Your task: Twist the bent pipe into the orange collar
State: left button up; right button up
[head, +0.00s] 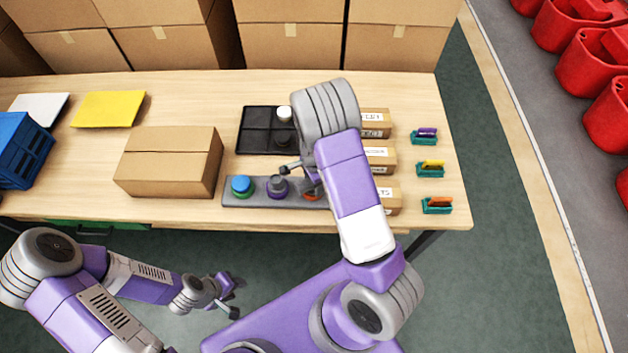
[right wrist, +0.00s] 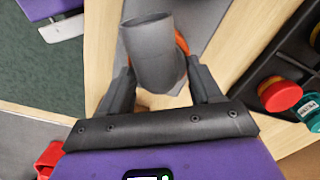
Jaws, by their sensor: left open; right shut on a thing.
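The grey bent pipe (right wrist: 152,55) is between the fingers of my right gripper (right wrist: 160,88), which is shut on it. The pipe's open end faces up in the right wrist view. The orange collar (right wrist: 183,43) shows just behind the pipe, mostly covered by it; I cannot tell whether the pipe sits in it. In the head view a sliver of the orange collar (head: 311,196) shows at the right end of the grey base strip (head: 257,201), beside my right arm, which hides the pipe. My left gripper (head: 234,298) is open and empty, in front of the table.
A blue-green collar (head: 242,186) and a purple collar (head: 277,186) stand on the strip. A black tray (head: 258,112) lies behind it. A cardboard box (head: 165,165) stands left, small labelled boxes (head: 380,158) right. Several teal holders (head: 430,169) line the right edge.

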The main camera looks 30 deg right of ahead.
jog(key=shift+f, duration=0.1)
jog(key=shift+c, duration=0.6)
jog(key=o, duration=1.3)
jog(key=shift+o, duration=0.5)
jog(key=shift+r+p, duration=3.3)
jog(key=shift+r, duration=0.3)
jog(key=shift+s+f, duration=0.1)
jog(key=shift+f, duration=0.05)
